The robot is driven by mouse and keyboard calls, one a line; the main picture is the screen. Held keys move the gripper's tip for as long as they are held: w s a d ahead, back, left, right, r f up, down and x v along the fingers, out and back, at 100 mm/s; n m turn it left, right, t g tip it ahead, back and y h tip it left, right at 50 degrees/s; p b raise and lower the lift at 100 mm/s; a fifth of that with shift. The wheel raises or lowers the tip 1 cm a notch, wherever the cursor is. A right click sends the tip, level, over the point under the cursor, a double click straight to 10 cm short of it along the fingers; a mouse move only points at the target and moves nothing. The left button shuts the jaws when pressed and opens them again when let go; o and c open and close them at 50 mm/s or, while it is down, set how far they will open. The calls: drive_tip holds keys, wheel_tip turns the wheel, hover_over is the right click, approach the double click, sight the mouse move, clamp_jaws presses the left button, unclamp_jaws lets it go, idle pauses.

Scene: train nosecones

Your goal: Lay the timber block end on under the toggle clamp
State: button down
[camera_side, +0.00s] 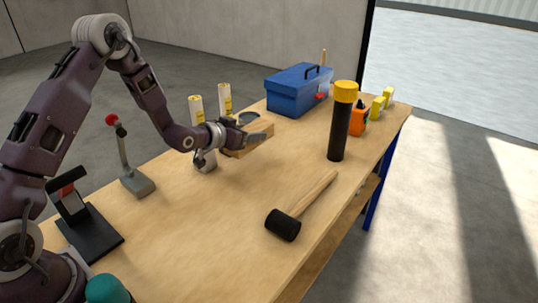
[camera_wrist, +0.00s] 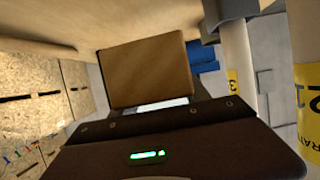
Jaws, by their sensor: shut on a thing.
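The timber block (camera_side: 258,130) is a tan wooden block, held off the table toward its far side. My gripper (camera_side: 248,138) is shut on it, and one grey finger covers part of its near face. In the wrist view the block (camera_wrist: 148,72) shows as a broad brown face just beyond my gripper. A device with a black base plate and a red-tipped grip (camera_side: 88,228), which looks like the toggle clamp, stands at the left near my arm's base. It is well apart from the block. I cannot see its clamping end clearly.
A grey lever with a red knob (camera_side: 138,184) stands between clamp and block. White posts with yellow labels (camera_side: 225,100) stand behind my gripper. A mallet (camera_side: 285,222), black-and-yellow cylinder (camera_side: 339,125), blue toolbox (camera_side: 292,95) and teal-topped object (camera_side: 106,290) are also here.

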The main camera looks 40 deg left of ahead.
sight(251, 169)
wheel_tip(251, 169, down, 9)
drive_tip(key=shift+f, duration=0.2)
drive_tip(key=shift+f, duration=0.15)
drive_tip(key=c, duration=0.5)
unclamp_jaws()
